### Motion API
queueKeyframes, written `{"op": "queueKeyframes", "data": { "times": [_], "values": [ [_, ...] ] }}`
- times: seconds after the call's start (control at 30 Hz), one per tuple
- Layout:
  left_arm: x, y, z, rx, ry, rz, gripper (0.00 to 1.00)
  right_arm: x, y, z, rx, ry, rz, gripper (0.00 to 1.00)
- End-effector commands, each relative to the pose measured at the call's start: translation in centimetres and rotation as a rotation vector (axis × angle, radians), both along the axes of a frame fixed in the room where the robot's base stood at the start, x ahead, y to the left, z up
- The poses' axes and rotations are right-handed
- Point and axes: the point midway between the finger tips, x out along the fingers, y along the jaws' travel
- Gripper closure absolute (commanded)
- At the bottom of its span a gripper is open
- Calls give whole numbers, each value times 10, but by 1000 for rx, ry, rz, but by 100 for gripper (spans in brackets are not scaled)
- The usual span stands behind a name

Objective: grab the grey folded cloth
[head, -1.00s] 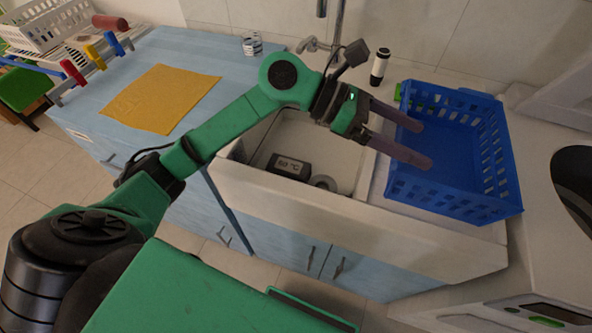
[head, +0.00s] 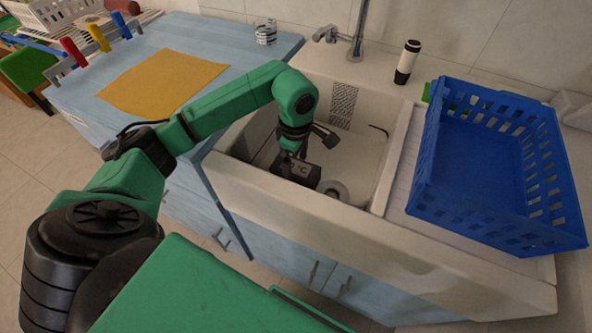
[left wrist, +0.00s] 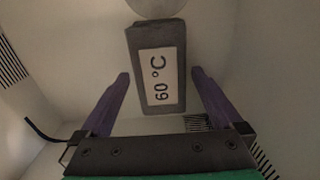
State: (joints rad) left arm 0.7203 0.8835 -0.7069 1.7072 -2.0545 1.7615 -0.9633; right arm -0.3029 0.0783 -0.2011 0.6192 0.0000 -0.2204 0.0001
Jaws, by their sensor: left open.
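A dark grey block-shaped thing (head: 313,178) with a white "60 °C" label lies in the white sink; it is the only thing here that could be the grey folded cloth. It also shows in the left wrist view (left wrist: 157,37), lengthwise between my fingers. My left gripper (head: 291,158) points down into the sink just above it. In the left wrist view my left gripper (left wrist: 160,75) is open, with one purple finger on each side of the block and gaps showing. In the head view its fingers are mostly hidden. My right gripper is not in view.
The sink walls (head: 270,188) surround my left gripper. A round grey thing (head: 336,188) lies beside the block. A faucet (head: 357,35) stands behind. A blue basket (head: 480,165) is on the right, and a yellow mat (head: 160,82) lies on the left counter.

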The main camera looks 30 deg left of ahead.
Motion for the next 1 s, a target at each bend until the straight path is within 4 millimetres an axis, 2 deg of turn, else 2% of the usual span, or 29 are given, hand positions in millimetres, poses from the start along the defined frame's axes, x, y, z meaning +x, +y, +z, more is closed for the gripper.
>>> {"op": "queueKeyframes", "data": {
  "times": [0.13,0.33,0.37,0.5,0.57,0.83,1.0],
  "values": [
    [-1,0,-23,-1,2,-2,0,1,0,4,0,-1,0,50],
    [0,0,-26,-1,-1,-1,0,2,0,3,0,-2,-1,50],
    [0,0,-26,-1,-1,-1,4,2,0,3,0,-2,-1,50],
    [0,0,-26,-1,0,-1,57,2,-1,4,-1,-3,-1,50],
    [0,0,-26,-1,0,-1,80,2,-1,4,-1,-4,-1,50],
    [0,0,-24,-2,-2,-1,81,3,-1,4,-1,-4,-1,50],
    [1,0,-7,-2,-5,-1,81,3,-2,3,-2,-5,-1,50]
  ]
}}
